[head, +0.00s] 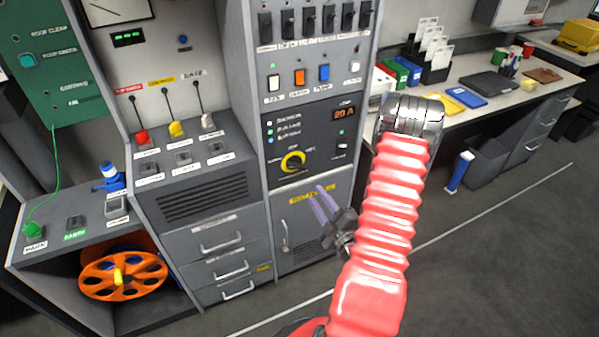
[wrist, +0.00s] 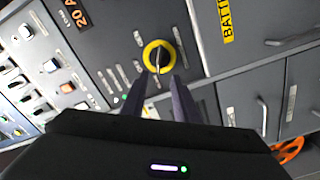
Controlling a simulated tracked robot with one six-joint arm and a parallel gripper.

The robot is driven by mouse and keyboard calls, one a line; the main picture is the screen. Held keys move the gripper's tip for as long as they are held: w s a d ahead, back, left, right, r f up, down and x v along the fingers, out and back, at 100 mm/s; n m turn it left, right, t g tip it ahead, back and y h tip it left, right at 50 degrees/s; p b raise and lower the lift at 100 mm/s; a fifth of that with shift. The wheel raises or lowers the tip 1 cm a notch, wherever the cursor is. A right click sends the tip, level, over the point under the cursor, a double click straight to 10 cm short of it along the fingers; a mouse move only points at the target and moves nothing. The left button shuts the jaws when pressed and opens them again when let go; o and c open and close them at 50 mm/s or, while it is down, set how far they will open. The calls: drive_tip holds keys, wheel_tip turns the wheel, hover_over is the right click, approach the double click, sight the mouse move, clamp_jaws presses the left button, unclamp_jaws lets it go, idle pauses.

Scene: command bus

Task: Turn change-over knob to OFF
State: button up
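The change-over knob (head: 292,162) is a dark knob with a yellow ring, low on the dark panel of the middle cabinet. It also shows in the wrist view (wrist: 158,57), with a light bar across its face. The small labels around it are too blurred to read, so I cannot tell its position setting. My gripper (head: 316,192) is in front of the cabinet, to the lower right of the knob in the head view. In the wrist view its two dark fingers (wrist: 158,86) are spread, with the knob just beyond the tips and nothing between them.
An amber "20 A" display (head: 344,112) and a row of coloured switches (head: 299,77) sit above the knob. A cabinet door with a yellow battery label (head: 311,191) is below it. Drawers (head: 222,245) stand left. A desk (head: 470,103) with folders stands right.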

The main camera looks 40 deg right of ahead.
sight(297, 168)
drive_tip(key=shift+w, duration=0.1)
idle(0.3)
drive_tip(key=x, duration=1.3)
drive_tip(key=shift+w+d, duration=0.15)
drive_tip(key=shift+w, duration=0.15)
drive_tip(key=shift+f, duration=0.1)
clamp_jaws()
